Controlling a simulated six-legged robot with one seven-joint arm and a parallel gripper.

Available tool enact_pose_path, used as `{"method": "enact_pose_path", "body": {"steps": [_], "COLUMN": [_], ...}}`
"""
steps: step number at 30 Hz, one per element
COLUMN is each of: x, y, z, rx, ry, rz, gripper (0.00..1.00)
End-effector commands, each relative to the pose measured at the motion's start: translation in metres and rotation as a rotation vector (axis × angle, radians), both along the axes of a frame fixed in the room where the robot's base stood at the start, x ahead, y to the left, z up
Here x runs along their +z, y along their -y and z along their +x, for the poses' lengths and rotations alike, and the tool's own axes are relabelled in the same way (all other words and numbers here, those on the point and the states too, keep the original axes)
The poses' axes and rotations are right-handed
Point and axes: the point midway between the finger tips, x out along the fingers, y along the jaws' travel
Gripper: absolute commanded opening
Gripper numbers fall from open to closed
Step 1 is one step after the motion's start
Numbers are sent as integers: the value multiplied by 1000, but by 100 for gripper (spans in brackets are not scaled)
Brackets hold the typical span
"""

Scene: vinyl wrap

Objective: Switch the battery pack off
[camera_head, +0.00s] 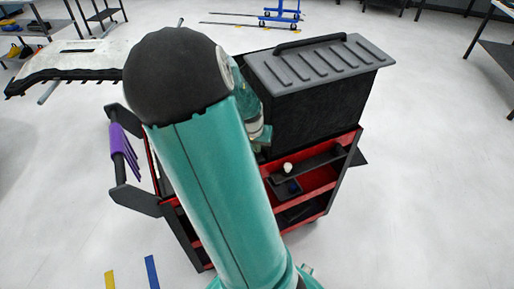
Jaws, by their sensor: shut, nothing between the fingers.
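A large black box (312,115) with a grey ribbed lid and a dark handle stands on a red and black cart (345,160). I cannot tell whether this box is the battery pack, and no switch can be made out. My teal arm with its black joint fills the middle of the view and covers the left part of the cart. The end of my arm with my gripper (262,138) shows only in part behind it, close to the box's left side. The gripper is shut and empty; its fingertips are mostly hidden.
The cart's tray holds a small white round item (287,168) and a blue item (293,187). Purple strips (125,150) hang on the cart's left handle. A white panel (75,62) lies at the upper left. A blue trolley (280,15) stands far back. Open floor surrounds the cart.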

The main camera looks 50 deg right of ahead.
Motion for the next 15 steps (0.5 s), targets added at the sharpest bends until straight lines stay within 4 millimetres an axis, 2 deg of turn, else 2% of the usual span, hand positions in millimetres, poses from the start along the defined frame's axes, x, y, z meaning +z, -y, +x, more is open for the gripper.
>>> {"method": "enact_pose_path", "body": {"steps": [5,15], "x": [-10,-11], "y": [1,1], "z": [-2,-1], "rx": [0,1], "ry": [0,2], "rz": [0,1], "gripper": [0,0]}}
